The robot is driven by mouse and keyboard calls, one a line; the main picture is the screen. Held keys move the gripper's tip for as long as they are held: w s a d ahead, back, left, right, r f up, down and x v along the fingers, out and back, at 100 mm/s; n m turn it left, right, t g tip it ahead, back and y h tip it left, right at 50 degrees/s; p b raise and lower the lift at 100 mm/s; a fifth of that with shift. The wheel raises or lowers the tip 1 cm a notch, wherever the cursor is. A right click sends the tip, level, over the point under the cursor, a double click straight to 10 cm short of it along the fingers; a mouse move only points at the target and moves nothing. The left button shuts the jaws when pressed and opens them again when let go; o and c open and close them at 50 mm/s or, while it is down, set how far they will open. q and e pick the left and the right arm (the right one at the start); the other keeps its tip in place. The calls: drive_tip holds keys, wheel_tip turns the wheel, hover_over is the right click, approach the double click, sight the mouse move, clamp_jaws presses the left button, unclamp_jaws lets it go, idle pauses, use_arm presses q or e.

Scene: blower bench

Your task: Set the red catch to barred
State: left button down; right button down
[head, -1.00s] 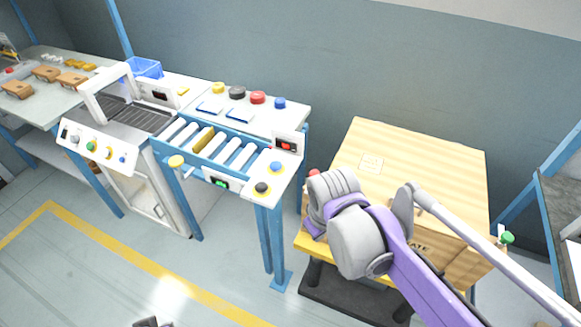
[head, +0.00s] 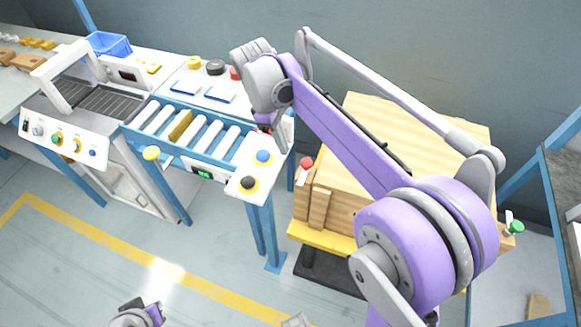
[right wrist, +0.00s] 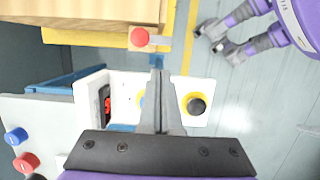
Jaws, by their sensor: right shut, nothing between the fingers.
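The red catch (head: 306,163) is a red knob on a pale lever at the left edge of the wooden crate. In the right wrist view the red catch (right wrist: 142,37) is just beyond my right fingertips, and no finger touches it. Its setting cannot be read. My right gripper (right wrist: 157,72) is shut and empty, with its fingers over the white button panel. In the head view my right wrist hangs over that panel, left of the catch, and its fingertips are mostly hidden. My left gripper (head: 140,314) shows only partly at the bottom edge; its jaw state is unclear.
The white panel (head: 240,184) carries blue and black buttons beside the roller conveyor (head: 196,133). The wooden crate (head: 440,150) stands on a yellow-edged stand, with a green knob (head: 516,227) at its right. Open floor lies in front.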

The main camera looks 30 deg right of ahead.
sight(304, 172)
drive_tip(key=shift+f, duration=0.15)
drive_tip(key=x, duration=0.9)
drive_tip(key=shift+f+b, duration=0.35)
drive_tip(key=shift+f, duration=0.05)
